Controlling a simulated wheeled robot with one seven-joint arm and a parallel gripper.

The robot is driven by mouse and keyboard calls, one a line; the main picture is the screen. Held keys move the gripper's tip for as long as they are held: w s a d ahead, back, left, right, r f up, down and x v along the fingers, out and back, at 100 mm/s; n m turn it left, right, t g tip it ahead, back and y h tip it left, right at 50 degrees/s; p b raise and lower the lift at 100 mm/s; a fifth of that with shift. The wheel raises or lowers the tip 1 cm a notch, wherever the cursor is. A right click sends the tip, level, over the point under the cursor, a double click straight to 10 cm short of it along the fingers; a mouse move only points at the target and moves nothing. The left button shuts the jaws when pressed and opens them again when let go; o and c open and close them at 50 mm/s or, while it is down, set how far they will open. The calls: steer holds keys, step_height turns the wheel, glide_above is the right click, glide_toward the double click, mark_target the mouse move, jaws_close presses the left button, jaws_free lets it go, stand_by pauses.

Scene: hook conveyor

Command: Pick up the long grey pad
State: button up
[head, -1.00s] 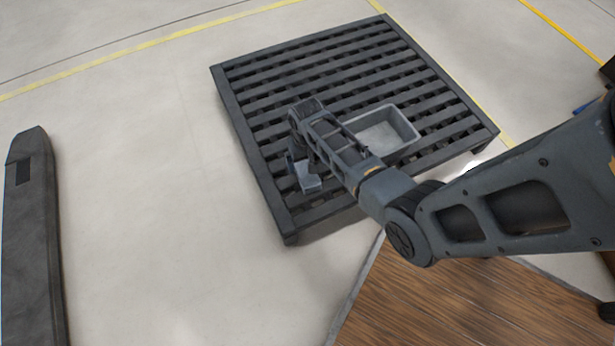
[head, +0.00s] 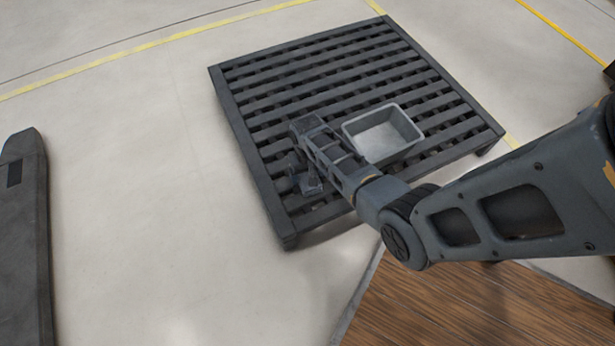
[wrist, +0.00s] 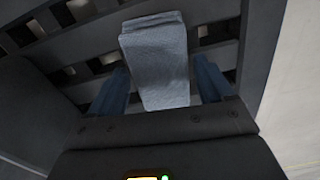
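The long grey pad (wrist: 158,62) shows in the middle of the wrist view, a pale grey block over the dark slats. My gripper (wrist: 160,85) is open, with one blue-grey finger on each side of the pad. A narrow gap shows between the pad and each finger near the palm, so I see no grip on it. In the head view my gripper (head: 309,188) is low at the near left part of the dark slatted pallet (head: 285,232). There the pad cannot be told apart from my gripper.
An empty-looking grey bin (head: 408,142) stands on the pallet, right of my forearm. A dark, long object (head: 28,240) lies on the floor at the far left. Pale floor between it and the pallet is clear. A wooden surface (head: 440,305) is at the lower right.

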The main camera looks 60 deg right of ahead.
mark_target(308, 175)
steer(key=c, duration=0.8)
steer(key=shift+r, duration=0.1)
steer(key=shift+r+p, duration=0.5)
steer(key=shift+r, duration=0.1)
step_height(308, 175, up, 3)
steer(key=shift+f+p, duration=0.1)
steer(key=shift+p, duration=0.85)
steer(key=s+a+r+p, duration=0.1)
steer(key=a+r+p, duration=0.1)
steer(key=a, duration=0.1)
steer(key=s+a+r+p, duration=0.1)
steer(key=s+a+r, duration=0.1)
steer(key=a, duration=0.2)
steer(key=s+a+r+p, duration=0.2)
steer(key=a, duration=0.1)
steer(key=shift+a+r+p, duration=0.25)
steer(key=shift+r+p, duration=0.05)
steer(key=shift+r, duration=0.1)
